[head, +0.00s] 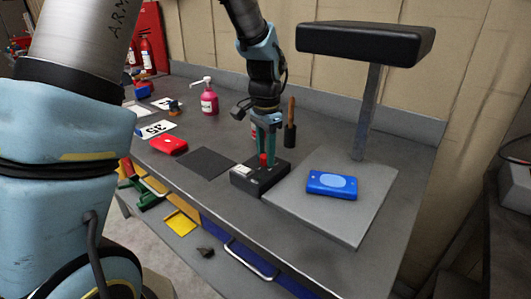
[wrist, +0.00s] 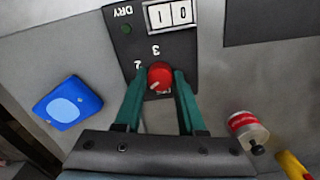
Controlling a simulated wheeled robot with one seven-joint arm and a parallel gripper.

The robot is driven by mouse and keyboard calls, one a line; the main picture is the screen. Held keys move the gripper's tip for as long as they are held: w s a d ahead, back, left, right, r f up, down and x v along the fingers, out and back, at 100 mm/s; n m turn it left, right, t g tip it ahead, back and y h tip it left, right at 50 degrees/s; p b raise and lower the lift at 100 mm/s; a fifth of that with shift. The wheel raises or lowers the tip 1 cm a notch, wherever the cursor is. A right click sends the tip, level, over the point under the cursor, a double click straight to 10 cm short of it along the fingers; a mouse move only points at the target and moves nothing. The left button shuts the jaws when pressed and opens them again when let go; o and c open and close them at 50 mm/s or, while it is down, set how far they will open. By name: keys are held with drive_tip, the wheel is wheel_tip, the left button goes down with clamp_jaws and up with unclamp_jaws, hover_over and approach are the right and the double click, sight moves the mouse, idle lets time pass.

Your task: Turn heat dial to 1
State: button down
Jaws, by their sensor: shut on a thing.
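The heat dial is a small round red knob (wrist: 160,72) on a black control box (wrist: 118,50). The box also shows in the head view (head: 262,182), on the workbench. My gripper (head: 265,153) reaches down from above, and its two green fingers (wrist: 160,80) are shut on the knob, one on each side. A white pointer mark shows on the knob toward its lower left in the wrist view. The numbers 2 and 3 show upside down beside the knob; any 1 is hidden or unreadable. A white digit display and the word DRY are on the box.
A blue device (head: 343,184) lies on a grey plate (head: 310,222) right of the box, under a post with a black padded top (head: 365,42). A dark mat (head: 206,163) lies left.

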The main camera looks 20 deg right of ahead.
idle(0.3)
drive_tip(key=c, duration=0.5)
unclamp_jaws()
wheel_tip(320, 180, up, 11)
drive_tip(key=b, duration=0.1)
drive_tip(key=shift+b, duration=0.4)
drive_tip(key=shift+f, duration=0.1)
drive_tip(key=w+a+f+n, duration=0.1)
drive_tip(key=a+f+n, duration=0.25)
drive_tip(key=a, duration=0.55)
drive_tip(key=w+a+f+n, duration=0.15)
drive_tip(key=a+n, duration=0.25)
drive_tip(key=a, duration=0.5)
drive_tip(key=s+a+f+n, duration=0.2)
drive_tip(key=s+a+n, duration=0.1)
drive_tip(key=a, duration=0.3)
drive_tip(key=s+a+f+n+t, duration=0.1)
drive_tip(key=s+a+f+n, duration=0.1)
drive_tip(key=a, duration=0.4)
drive_tip(key=shift+s+a+f+n+t, duration=0.3)
drive_tip(key=shift+s+n, duration=0.55)
